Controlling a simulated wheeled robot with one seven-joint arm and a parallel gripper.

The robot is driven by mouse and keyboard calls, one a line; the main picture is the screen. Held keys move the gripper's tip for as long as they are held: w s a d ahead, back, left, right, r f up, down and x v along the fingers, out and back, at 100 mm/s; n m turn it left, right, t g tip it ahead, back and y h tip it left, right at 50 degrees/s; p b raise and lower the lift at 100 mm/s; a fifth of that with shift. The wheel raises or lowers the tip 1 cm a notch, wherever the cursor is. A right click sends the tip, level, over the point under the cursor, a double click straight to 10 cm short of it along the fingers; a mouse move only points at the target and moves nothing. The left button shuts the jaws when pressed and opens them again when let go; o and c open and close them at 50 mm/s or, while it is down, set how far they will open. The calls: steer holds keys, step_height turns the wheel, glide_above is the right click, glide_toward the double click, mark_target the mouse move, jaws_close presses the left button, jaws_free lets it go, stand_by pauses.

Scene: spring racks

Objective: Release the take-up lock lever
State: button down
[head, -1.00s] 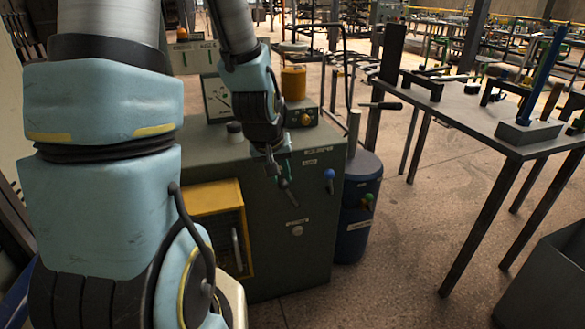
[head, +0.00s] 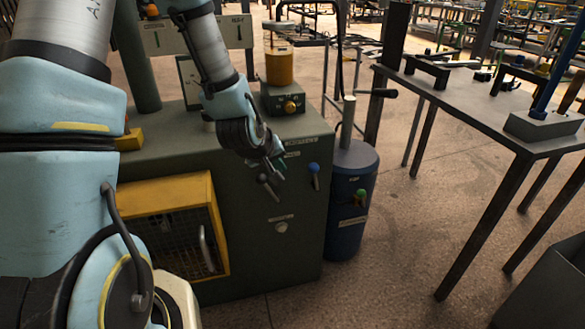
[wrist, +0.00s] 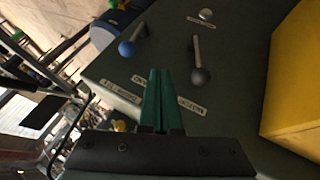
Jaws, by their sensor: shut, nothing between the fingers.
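A lever with a blue knob (head: 314,168) and a lever with a black knob (head: 263,179) sit side by side on the front of the dark green cabinet (head: 262,255). The wrist view shows the blue knob (wrist: 126,48) left of the fingers and the black knob (wrist: 200,76) to the right. Small labels are near both; their words are too blurred to tell surely which lever is the take-up lock. My gripper (head: 281,170) is shut and empty, its green fingers (wrist: 158,75) together. It is between the two levers, apparently touching neither.
A yellow-framed mesh guard (head: 178,235) is on the cabinet's left front. A blue drum (head: 350,190) with a green-knobbed valve stands to the right. A dark bench (head: 480,115) is farther right, with open floor between. A round button (head: 281,227) is below the levers.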

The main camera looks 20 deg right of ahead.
mark_target(302, 169)
steer(key=shift+w+d+f+p, duration=0.4)
steer(key=shift+w+d+f, duration=0.35)
steer(key=shift+d+f, duration=0.5)
steer(key=shift+w+d+f+p, duration=0.35)
steer(key=shift+w+d+f, duration=0.5)
steer(key=shift+d, duration=0.7)
steer(key=shift+w+d+f+p, duration=0.4)
steer(key=shift+w+d+f, duration=0.2)
steer(key=shift+d+f, duration=0.7)
steer(key=shift+d+r, duration=0.15)
